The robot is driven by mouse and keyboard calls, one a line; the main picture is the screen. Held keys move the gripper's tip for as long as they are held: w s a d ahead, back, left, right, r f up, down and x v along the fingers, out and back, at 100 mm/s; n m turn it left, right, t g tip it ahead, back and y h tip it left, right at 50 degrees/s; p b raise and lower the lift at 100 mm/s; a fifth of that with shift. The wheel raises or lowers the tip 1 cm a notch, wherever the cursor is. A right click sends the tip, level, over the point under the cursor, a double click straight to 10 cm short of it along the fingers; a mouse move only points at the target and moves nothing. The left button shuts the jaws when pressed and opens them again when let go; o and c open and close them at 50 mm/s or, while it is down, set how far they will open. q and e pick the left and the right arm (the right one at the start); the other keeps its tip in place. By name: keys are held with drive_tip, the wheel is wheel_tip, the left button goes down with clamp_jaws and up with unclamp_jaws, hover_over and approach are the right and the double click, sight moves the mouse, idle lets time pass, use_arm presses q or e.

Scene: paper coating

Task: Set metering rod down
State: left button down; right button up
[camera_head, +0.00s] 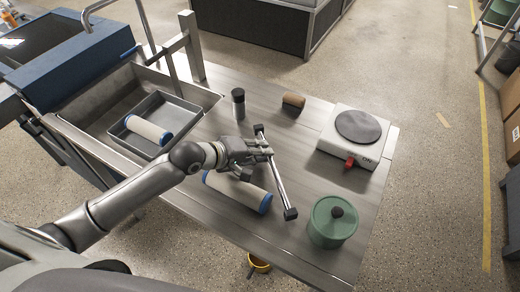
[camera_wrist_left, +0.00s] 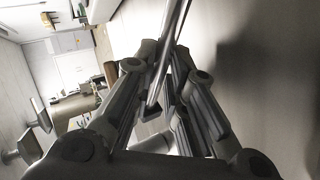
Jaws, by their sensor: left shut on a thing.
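The metering rod (camera_head: 276,180) is a thin metal bar with dark square ends. In the head view it slants over the middle of the table, one end toward the back and the other toward the front right. My left gripper (camera_head: 264,152) is shut on the rod near its upper part. In the left wrist view the rod (camera_wrist_left: 169,50) runs up between the fingers of the left gripper (camera_wrist_left: 160,100). I cannot tell whether the rod touches the table (camera_head: 225,110). My right gripper is not in view.
A white roller with blue ends (camera_head: 237,190) lies just under the gripper. A green lidded pot (camera_head: 332,222) stands at the front right, a hot plate (camera_head: 355,136) behind it. A dark bottle (camera_head: 238,103) and brown block (camera_head: 293,103) stand behind. A tray with another roller (camera_head: 148,129) is left.

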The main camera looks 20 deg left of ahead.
use_arm(q)
drive_tip(key=shift+f, duration=0.15)
drive_tip(key=shift+s+f, duration=0.1)
drive_tip(key=shift+f, duration=0.45)
drive_tip(key=c, duration=1.7)
unclamp_jaws()
drive_tip(key=shift+f, duration=0.1)
drive_tip(key=shift+r, duration=0.45)
drive_tip(key=v, duration=1.1)
drive_tip(key=shift+b, duration=0.35)
drive_tip(key=shift+s+a+r, duration=0.25)
drive_tip(key=shift+s+r, duration=0.05)
drive_tip(key=shift+r, duration=0.2)
